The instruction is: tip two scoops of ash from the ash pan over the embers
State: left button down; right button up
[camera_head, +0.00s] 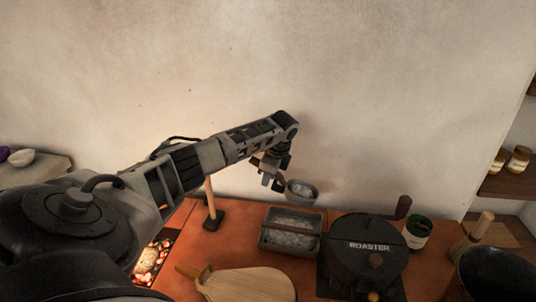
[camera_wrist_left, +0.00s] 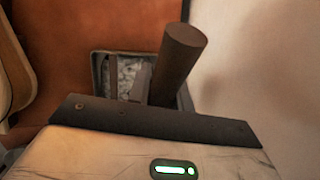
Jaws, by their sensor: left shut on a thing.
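My left gripper (camera_head: 273,178) reaches in from the left, near the wall, shut on the scoop. The scoop's small grey bowl (camera_head: 301,193) is just right of the gripper, above the back of the ash pan, and looks to hold pale grey ash. Its dark round handle (camera_wrist_left: 178,62) shows large in the left wrist view. The ash pan (camera_head: 262,239) is a grey metal box with pale ash and a bar across it; part of it also shows in the wrist view (camera_wrist_left: 98,72). Glowing embers (camera_head: 150,262) lie at the left, partly hidden by my arm. My right gripper is out of view.
A wooden board (camera_head: 250,286) lies in front. An upright wooden-handled tool (camera_head: 210,205) stands between embers and pan. The wall is close behind.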

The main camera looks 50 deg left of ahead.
pick_arm(q)
jog(key=shift+r+t+h, duration=0.4)
jog(key=shift+r+h, duration=0.2)
jog(key=shift+r, duration=1.5)
jog(key=shift+r+t+h, duration=0.4)
jog(key=shift+r+h, duration=0.2)
jog(key=shift+r, duration=1.45)
